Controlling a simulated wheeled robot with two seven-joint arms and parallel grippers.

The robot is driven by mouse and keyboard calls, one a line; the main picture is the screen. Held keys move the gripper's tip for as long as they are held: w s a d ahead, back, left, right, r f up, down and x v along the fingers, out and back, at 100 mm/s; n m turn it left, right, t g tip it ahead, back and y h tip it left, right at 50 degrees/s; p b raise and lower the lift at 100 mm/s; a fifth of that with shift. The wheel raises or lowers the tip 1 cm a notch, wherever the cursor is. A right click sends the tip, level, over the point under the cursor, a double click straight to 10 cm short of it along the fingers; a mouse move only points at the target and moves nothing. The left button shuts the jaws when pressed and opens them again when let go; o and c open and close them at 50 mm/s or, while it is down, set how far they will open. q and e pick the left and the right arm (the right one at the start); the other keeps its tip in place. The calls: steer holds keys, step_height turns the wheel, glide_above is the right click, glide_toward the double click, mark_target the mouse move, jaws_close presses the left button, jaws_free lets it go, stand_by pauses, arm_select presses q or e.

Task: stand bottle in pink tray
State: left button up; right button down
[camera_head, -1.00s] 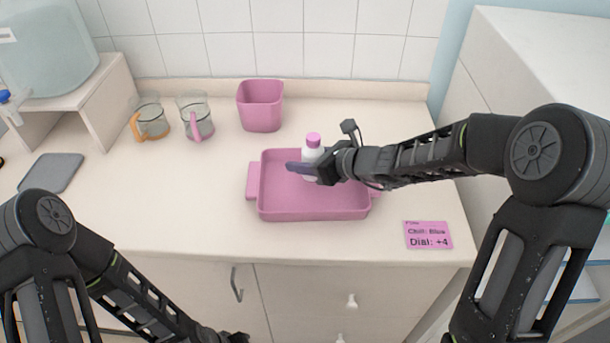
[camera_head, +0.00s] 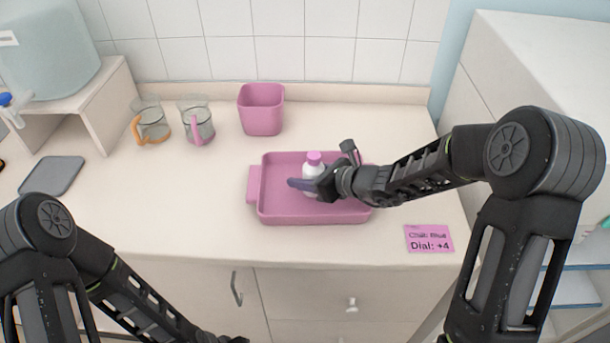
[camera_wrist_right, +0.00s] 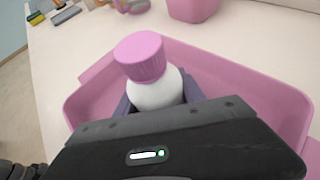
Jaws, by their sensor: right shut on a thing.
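A white bottle with a pink cap (camera_head: 314,172) is upright within the outline of the pink tray (camera_head: 275,214). My right gripper (camera_head: 306,186) is shut on the bottle's body. In the right wrist view the bottle (camera_wrist_right: 154,92) stands between the fingers, cap up, with the pink tray (camera_wrist_right: 292,118) around it. The bottle's base is hidden, so I cannot tell whether it touches the tray floor. My left gripper (camera_head: 235,339) is at the bottom edge of the head view, below the counter front, mostly cut off.
A pink bin (camera_head: 261,110) stands behind the tray. Two glass jugs, one with an orange handle (camera_head: 150,122) and one with a pink handle (camera_head: 196,122), stand left of it. A grey pad (camera_head: 52,176) lies far left. A pink card (camera_head: 429,239) lies front right.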

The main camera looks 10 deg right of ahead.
steer(key=shift+f, duration=0.2)
steer(key=c, duration=0.7)
jaws_free()
steer(key=shift+r, duration=0.1)
steer(key=shift+r, duration=0.25)
steer(key=v, duration=1.2)
steer(key=shift+f+p, duration=0.15)
steer(key=shift+p, duration=0.2)
